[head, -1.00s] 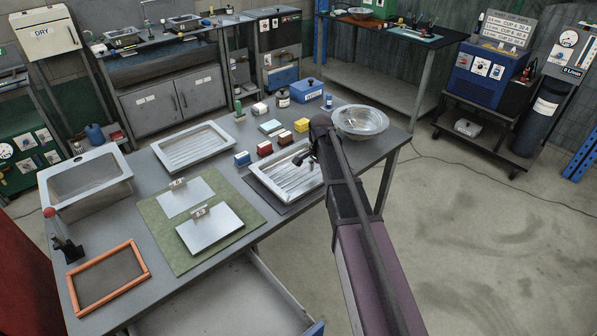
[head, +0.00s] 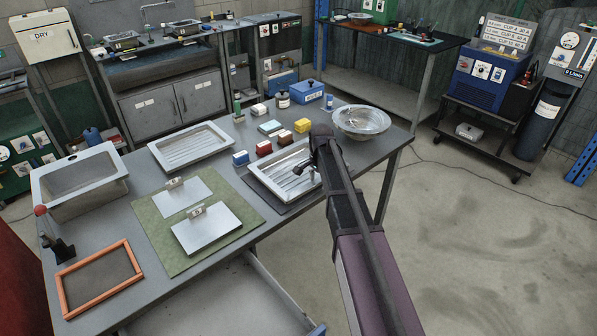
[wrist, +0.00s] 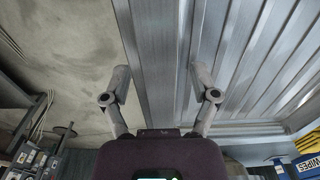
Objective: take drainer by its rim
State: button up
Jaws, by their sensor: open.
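The drainer (head: 265,186) is a shiny metal tray with a ribbed floor, lying on a dark mat on the grey table. My gripper (head: 303,166) is over its right part in the head view, partly hidden by my own arm. In the wrist view, my gripper (wrist: 161,72) is open, with its two fingers apart and nothing held. The drainer's flat rim (wrist: 155,45) runs between the fingers there, with the ribbed floor (wrist: 255,65) to the right. I cannot tell whether the fingertips touch it.
A second ribbed tray (head: 190,148) lies further left. A metal bowl (head: 361,121) stands close to the right of my arm. Small coloured blocks (head: 264,148) line the drainer's far side. A green mat with metal plates (head: 207,229) lies to the left.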

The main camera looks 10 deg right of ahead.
dwell(0.3)
grip_shut()
jog(key=shift+r, duration=0.2)
notch_tip(320, 180, up, 4)
jog(key=p, duration=0.4)
jog(key=shift+f, duration=0.15)
jog(key=s+a+r+p, duration=0.1)
jog(key=s+a, duration=0.3)
jog(key=s, duration=1.1)
jog(key=shift+s+a, duration=0.15)
jog(key=shift+s, duration=0.05)
